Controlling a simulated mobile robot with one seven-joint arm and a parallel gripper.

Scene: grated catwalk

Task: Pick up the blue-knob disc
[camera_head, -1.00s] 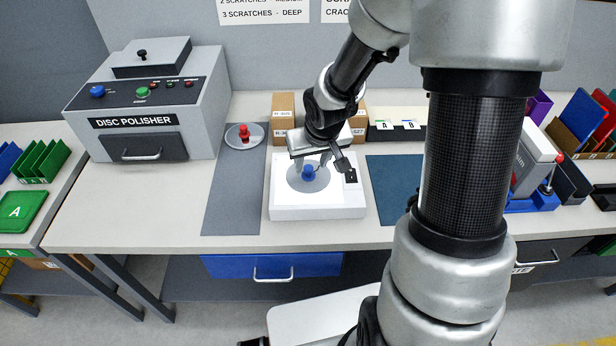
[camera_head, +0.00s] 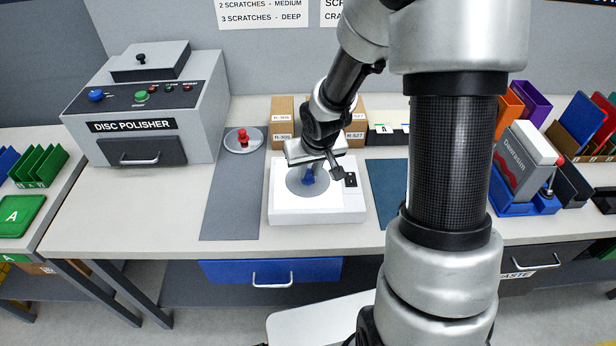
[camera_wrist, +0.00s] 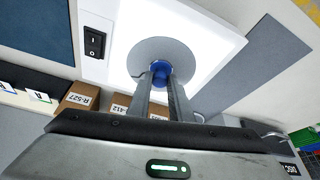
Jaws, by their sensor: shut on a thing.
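The blue-knob disc is a grey round plate (camera_head: 296,182) with a blue knob (camera_head: 308,178) standing up from its middle. It lies on a white lit box (camera_head: 318,214) on the bench. In the wrist view the grey disc (camera_wrist: 140,55) shows against the bright panel, with the blue knob (camera_wrist: 160,70) between the fingertips. My gripper (camera_head: 310,172) is above the disc, with its fingers shut on the blue knob. I cannot tell any gap between the disc and the lit panel. The fingers hide part of the knob and disc.
A red-knob disc (camera_head: 244,140) lies at the back of a grey mat (camera_head: 232,200), left of the light box. The disc polisher (camera_head: 135,115) stands farther left. Cardboard boxes (camera_head: 282,122) stand behind the light box. A blue mat (camera_head: 388,190) lies to its right.

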